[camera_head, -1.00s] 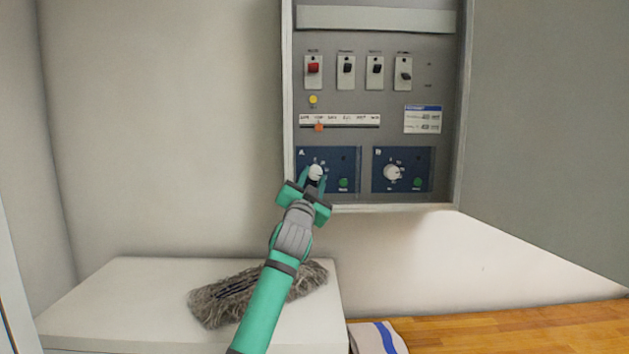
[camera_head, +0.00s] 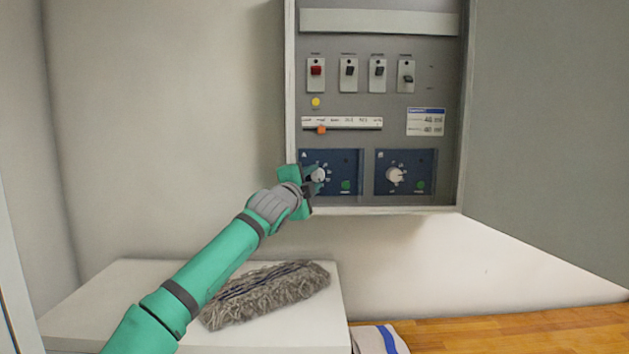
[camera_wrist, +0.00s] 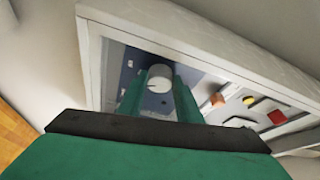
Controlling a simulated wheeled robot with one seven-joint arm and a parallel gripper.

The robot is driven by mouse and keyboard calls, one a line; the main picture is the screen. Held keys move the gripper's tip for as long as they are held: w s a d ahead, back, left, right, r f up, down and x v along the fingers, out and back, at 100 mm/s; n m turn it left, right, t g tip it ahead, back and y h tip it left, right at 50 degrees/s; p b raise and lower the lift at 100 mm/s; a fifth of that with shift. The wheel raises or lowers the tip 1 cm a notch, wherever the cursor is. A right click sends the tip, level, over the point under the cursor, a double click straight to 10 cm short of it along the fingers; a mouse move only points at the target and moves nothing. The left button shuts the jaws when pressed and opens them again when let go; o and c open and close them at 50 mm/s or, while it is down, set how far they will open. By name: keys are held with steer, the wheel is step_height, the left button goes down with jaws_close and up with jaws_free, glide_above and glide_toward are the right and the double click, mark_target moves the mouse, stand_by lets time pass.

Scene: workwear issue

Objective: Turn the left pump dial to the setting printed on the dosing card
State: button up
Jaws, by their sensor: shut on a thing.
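The left pump dial (camera_head: 318,174) is a white round knob on the left blue panel of the open wall cabinet. In the wrist view the knob (camera_wrist: 160,77) sits between my green fingers, with a dark pointer line on its face. My gripper (camera_head: 312,175) reaches it from the left and is shut on it. The right pump dial (camera_head: 395,175) is on a matching blue panel. A small white card with a blue header (camera_head: 426,121) is fixed above the right panel; its print is too small to read. The left dial's scale is partly hidden by my gripper.
A row of switches (camera_head: 349,71), one red, and a slider with an orange tab (camera_head: 321,129) lie above the dials. The cabinet door (camera_head: 550,120) stands open at right. A grey duster (camera_head: 265,294) lies on the white top below.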

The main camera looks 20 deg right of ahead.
steer(key=shift+s+m, duration=0.1)
steer(key=shift+m, duration=0.3)
steer(key=o, duration=1)
steer(key=shift+o, duration=0.2)
steer(key=shift+s+a+f, duration=0.1)
steer(key=shift+s+a, duration=0.25)
steer(key=v, duration=0.9)
steer(key=shift+s+a, duration=0.2)
steer(key=shift+s, duration=0.15)
steer(key=shift+d, duration=0.1)
